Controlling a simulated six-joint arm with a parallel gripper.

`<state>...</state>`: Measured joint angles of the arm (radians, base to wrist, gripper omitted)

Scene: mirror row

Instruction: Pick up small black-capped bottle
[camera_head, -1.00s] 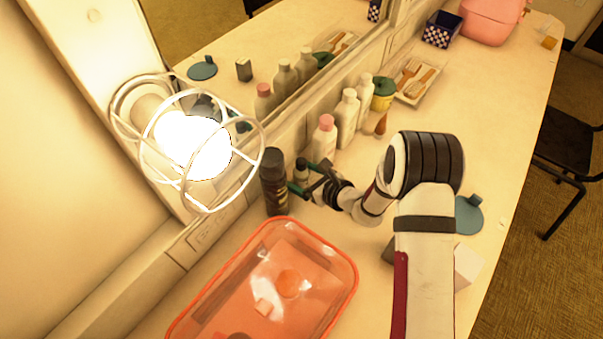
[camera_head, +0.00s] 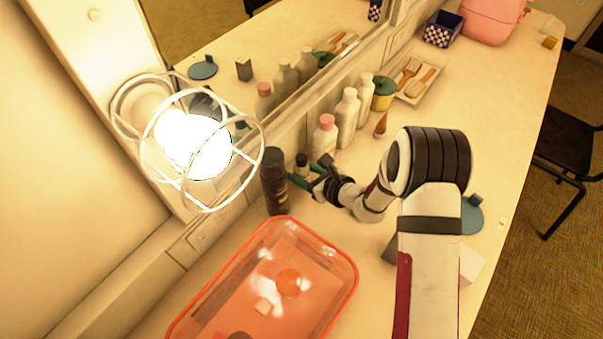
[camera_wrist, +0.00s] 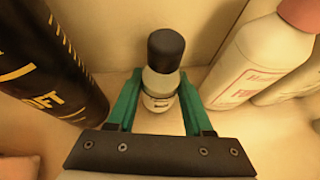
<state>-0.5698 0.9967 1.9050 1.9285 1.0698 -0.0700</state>
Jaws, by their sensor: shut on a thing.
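The small black-capped bottle (camera_wrist: 160,85) stands upright between the green fingers of my gripper (camera_wrist: 158,108) in the wrist view. Its cap is black and its body is pale with a dark-printed label. The fingers are closed on the sides of its body. In the head view my gripper (camera_head: 303,177) is at the bottle (camera_head: 302,162), whose dark cap shows above the fingers. Part of the bottle's body is hidden there by the gripper. I cannot tell whether its base touches the counter.
A tall black can (camera_head: 275,180) stands close on the left. A pink-capped bottle (camera_head: 325,135) and white bottles (camera_head: 348,115) stand to the right along the mirror. An orange-rimmed tray (camera_head: 343,250) lies in front. A caged lit bulb (camera_head: 190,145) juts from the wall.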

